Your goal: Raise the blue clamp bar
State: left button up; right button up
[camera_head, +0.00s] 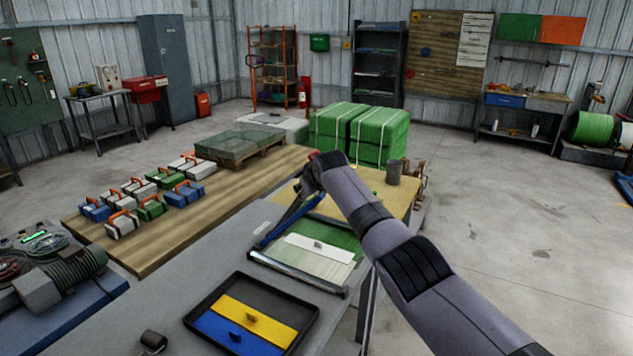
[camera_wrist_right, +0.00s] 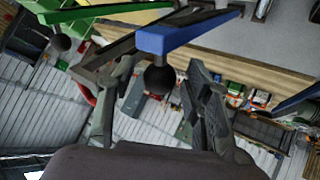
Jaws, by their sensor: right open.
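The blue clamp bar (camera_head: 290,222) lies slanting along the left side of a frame on the grey bench. In the right wrist view the blue bar (camera_wrist_right: 190,33) crosses above my fingers, with a round black knob (camera_wrist_right: 159,79) under its end. My right gripper (camera_head: 300,188) is at the far end of the bar, partly hidden by my own forearm. In the wrist view the right gripper (camera_wrist_right: 160,100) is open, with the knob showing between its fingers. I cannot tell whether it touches the knob. My left gripper is not in view.
A white plate (camera_head: 320,248) lies over green sheet inside the frame. A black tray (camera_head: 190,322) with yellow and blue plates sits nearer. Green bales (camera_head: 380,138) stand behind my arm. A green bar (camera_wrist_right: 90,13) with another knob (camera_wrist_right: 60,41) shows beside the blue one.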

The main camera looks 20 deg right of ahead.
jog(key=v, duration=1.1)
jog(key=shift+s, duration=0.15)
jog(key=shift+r, duration=0.1)
